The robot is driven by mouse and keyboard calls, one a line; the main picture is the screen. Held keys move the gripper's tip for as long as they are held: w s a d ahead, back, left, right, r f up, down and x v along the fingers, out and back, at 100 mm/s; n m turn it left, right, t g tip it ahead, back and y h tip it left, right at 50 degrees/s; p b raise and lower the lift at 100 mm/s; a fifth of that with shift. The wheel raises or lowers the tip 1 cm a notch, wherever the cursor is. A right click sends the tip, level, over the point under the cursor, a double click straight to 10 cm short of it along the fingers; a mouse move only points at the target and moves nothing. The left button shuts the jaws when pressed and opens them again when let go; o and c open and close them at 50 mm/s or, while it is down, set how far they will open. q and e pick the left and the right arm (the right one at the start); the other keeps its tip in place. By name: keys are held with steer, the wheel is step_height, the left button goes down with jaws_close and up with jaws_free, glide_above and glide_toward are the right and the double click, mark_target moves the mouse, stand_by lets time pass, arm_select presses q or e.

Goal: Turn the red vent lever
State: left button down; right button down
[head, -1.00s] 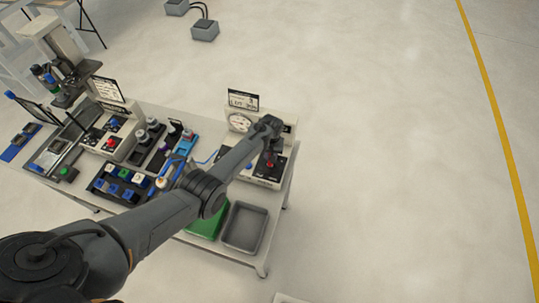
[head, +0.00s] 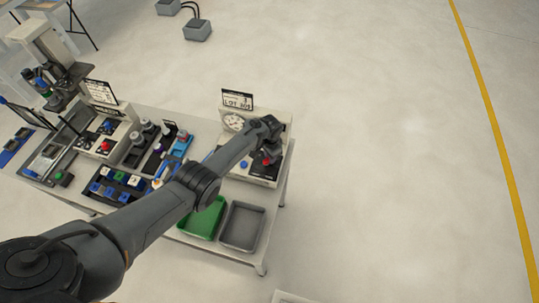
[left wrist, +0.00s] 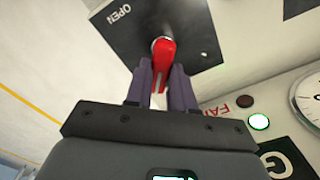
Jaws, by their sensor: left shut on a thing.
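The red vent lever (left wrist: 163,55) shows in the left wrist view on a dark plate (left wrist: 125,30) marked OPEN. In the head view the red lever (head: 266,161) is a small red spot on the front of the gauge station at the table's right end. My left gripper (left wrist: 161,80) is shut on the lever, with one finger on each side of it. In the head view my left gripper (head: 268,150) is at the station, partly hidden by its own wrist. My right gripper is not in view.
A round gauge (head: 234,121) and a sign (head: 237,99) stand behind my wrist. A green lamp (left wrist: 259,122) is lit beside a dark red one (left wrist: 245,101). A green tray (head: 204,218) and a grey tray (head: 242,227) lie at the table's front. Open floor lies to the right.

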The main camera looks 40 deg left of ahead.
arm_select(q)
steer(key=shift+d+m, duration=0.1)
steer(key=shift+m, duration=0.4)
steer(key=shift+s, duration=0.1)
steer(key=c, duration=1)
jaws_free()
steer(key=shift+o, duration=0.2)
steer(key=shift+r+p, duration=0.4)
steer(key=shift+r, duration=0.2)
step_height(320, 180, up, 10)
steer(key=p, duration=0.2)
steer(key=shift+f, duration=0.25)
